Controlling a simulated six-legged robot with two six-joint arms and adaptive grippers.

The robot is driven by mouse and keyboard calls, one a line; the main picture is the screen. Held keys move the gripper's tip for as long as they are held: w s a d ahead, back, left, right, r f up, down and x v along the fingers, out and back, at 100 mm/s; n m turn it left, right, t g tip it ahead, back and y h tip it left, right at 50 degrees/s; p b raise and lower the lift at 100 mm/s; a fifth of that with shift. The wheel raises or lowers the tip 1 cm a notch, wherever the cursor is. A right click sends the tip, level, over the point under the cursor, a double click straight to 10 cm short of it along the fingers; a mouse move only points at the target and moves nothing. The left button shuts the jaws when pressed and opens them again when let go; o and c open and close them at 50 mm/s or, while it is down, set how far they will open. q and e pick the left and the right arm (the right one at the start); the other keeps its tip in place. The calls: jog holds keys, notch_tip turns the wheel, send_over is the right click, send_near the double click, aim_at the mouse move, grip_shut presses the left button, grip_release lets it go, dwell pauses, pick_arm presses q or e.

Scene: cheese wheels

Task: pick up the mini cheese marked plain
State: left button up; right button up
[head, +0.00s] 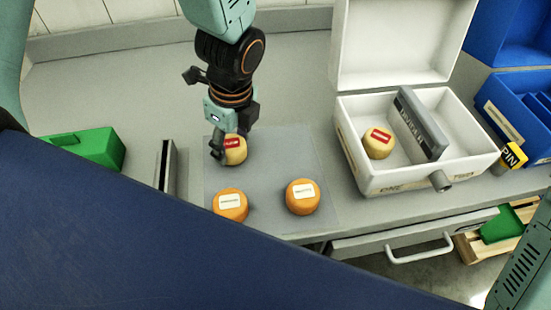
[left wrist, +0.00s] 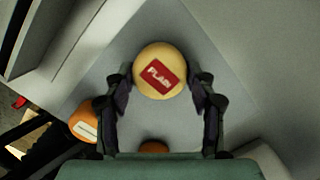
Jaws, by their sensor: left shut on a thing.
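The mini cheese marked plain (head: 236,153) is a pale yellow wheel with a red label, at the back of the grey mat (head: 265,160). In the left wrist view the cheese (left wrist: 150,88) shows its red PLAIN label facing up. My left gripper (head: 231,139) points down over it, and its fingers (left wrist: 161,88) are shut on the cheese from both sides. I cannot tell whether the cheese still touches the mat. My right gripper is not in view.
Two orange cheeses (head: 230,205) (head: 303,197) with white labels sit near the mat's front. An open white box (head: 400,180) with a grey divider (head: 420,125) holds another red-labelled yellow cheese (head: 377,143). A green block (head: 95,147) and an upright grey plate (head: 167,165) stand left.

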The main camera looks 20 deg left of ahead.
pick_arm(q)
jog(key=shift+w+d, duration=0.1)
jog(key=shift+d, duration=0.05)
jog(key=c, duration=0.4)
jog(key=shift+o, duration=0.2)
